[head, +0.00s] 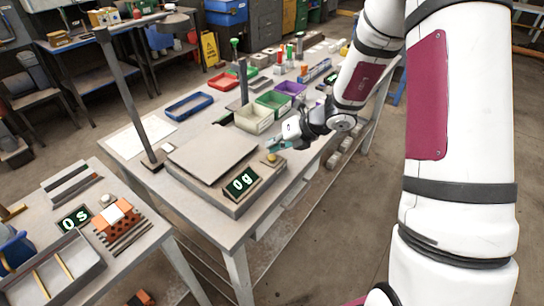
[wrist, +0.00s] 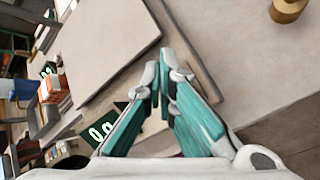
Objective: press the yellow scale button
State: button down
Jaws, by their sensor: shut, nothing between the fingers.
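The grey scale (head: 225,182) stands on the near end of the long table, with a flat square plate and a dark display (head: 241,183) reading 0 g. The small round yellow button (head: 271,157) is on the scale's body, right of the display. My gripper (head: 271,148) is shut and empty, with its teal fingertips close to the button, seemingly just above it; I cannot tell whether they touch. In the wrist view the scale plate (wrist: 112,40) and display (wrist: 104,127) show left of my fingers (wrist: 158,72). The button is not visible there, probably hidden by the fingers.
A brass cylinder (wrist: 288,9) stands on the tabletop in the wrist view. Beige (head: 253,118), green and purple bins stand behind my gripper. A grey post (head: 128,90) rises left of the scale. A side table at lower left holds a timer display (head: 74,219) and bricks.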

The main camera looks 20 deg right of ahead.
aim_at(274, 156)
jog(key=shift+r, duration=0.1)
notch_tip(274, 156, up, 3)
jog(key=p, duration=0.2)
jog(key=shift+s+p, duration=0.1)
jog(key=shift+p, duration=0.25)
jog(key=shift+r+p, duration=0.7)
jog(key=shift+r, duration=0.25)
